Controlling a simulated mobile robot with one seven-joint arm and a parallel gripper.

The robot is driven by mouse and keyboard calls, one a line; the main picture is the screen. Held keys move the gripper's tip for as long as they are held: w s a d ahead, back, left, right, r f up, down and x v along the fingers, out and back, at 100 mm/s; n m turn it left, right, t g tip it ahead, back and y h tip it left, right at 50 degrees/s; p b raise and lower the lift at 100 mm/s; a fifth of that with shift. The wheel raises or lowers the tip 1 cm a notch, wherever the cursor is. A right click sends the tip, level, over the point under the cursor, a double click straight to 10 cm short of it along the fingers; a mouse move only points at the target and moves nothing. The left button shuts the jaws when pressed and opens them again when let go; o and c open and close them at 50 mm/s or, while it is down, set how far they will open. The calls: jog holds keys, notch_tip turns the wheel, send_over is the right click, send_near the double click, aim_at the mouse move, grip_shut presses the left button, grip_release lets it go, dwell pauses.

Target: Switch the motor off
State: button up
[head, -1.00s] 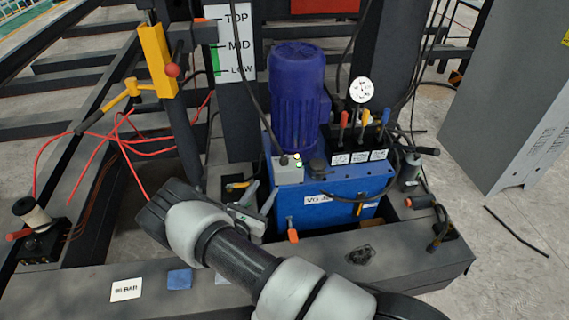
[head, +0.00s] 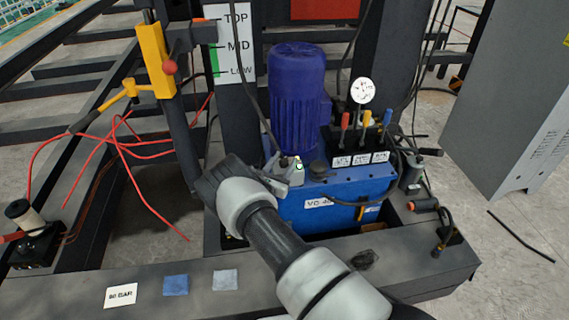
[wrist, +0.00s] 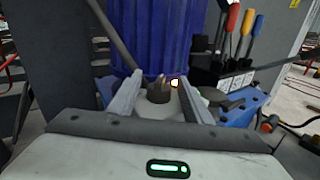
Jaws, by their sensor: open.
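The motor (head: 297,95) is a dark blue ribbed cylinder standing on a blue power unit (head: 345,190); its lower part fills the top of the wrist view (wrist: 165,35). At its foot is a pale switch box with a dark knob (wrist: 158,90) and a small glowing lamp (wrist: 174,83). The lamp looks green in the head view (head: 299,167). My gripper (head: 284,167) is open at the box. In the wrist view its two fingers (wrist: 161,84) stand either side of the knob; I cannot tell whether they touch it. My gripper hides most of the box in the head view.
Red, yellow and blue levers (head: 367,120) and a round gauge (head: 362,91) stand right of the motor. A dark cable hangs close to the switch box. A yellow bracket (head: 157,62) with red wires is at left, a grey cabinet (head: 510,100) at right.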

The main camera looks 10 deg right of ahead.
jog(key=shift+w, duration=0.1)
jog(key=c, duration=1)
jog(key=shift+c, duration=0.2)
